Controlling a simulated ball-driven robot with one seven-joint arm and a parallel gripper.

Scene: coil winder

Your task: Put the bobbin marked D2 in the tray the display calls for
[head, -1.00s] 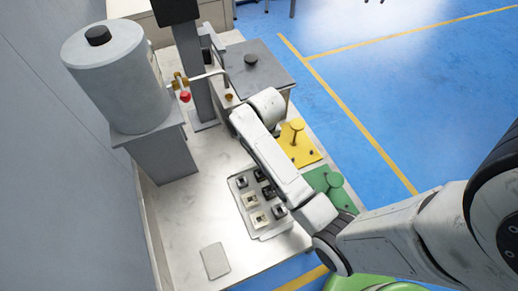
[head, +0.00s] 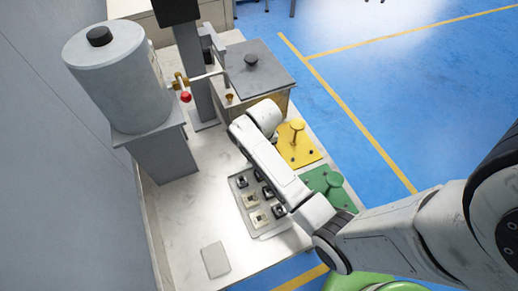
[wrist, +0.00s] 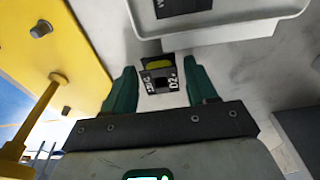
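The bobbin marked D2 (wrist: 159,79) shows in the wrist view, dark with a yellow top and pale lettering. It stands on the pale bench surface outside the rim of a light tray (wrist: 225,29). My gripper (wrist: 162,85) is open, with one green finger on each side of the bobbin and a visible gap to each. In the head view my arm hides the gripper and this bobbin. The grey tray (head: 273,234) there holds several small bobbins. A dark display-like box (head: 176,10) is at the top edge; no text on it is readable.
The yellow plate (wrist: 70,50) is close left in the wrist view. A large grey canister (head: 115,80) and a grey-lidded box (head: 258,72) stand behind.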

